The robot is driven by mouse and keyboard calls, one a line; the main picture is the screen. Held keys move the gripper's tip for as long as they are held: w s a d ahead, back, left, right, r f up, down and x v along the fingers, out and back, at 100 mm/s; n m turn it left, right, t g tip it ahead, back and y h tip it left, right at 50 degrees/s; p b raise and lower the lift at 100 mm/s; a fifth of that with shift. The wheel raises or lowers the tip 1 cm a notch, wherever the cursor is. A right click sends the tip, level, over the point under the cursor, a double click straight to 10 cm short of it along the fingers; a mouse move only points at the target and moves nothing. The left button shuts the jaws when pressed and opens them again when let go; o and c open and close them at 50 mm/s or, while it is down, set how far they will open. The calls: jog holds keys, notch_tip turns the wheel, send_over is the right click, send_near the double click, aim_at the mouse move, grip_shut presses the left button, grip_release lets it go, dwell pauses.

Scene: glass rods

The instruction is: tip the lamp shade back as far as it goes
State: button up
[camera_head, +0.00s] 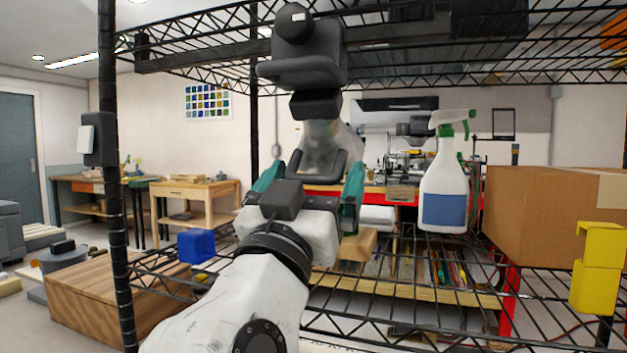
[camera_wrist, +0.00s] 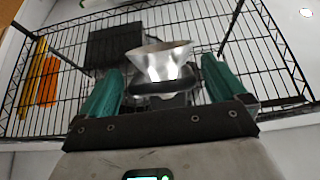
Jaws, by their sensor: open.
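The lamp hangs from the upper wire shelf on a black mount (camera_head: 305,62). Its silvery shade (camera_head: 328,146) is below the mount, partly hidden by my gripper. My gripper (camera_head: 315,168) is open, its two green fingers spread to the left and right of the shade's lower part. In the wrist view the flared metal shade (camera_wrist: 160,64) lies between the fingers of my gripper (camera_wrist: 160,72), with gaps on both sides. A dark bar crosses the shade's near end there. I cannot tell whether any finger touches the shade.
A black post (camera_head: 113,200) rises at the left. The upper wire shelf (camera_head: 400,60) is close above my gripper.

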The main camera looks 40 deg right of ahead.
jog(key=shift+a, duration=0.1)
jog(key=b+v, duration=0.1)
jog(key=v, duration=0.9)
jog(key=shift+s+a+f, duration=0.2)
jog(key=shift+f, duration=0.05)
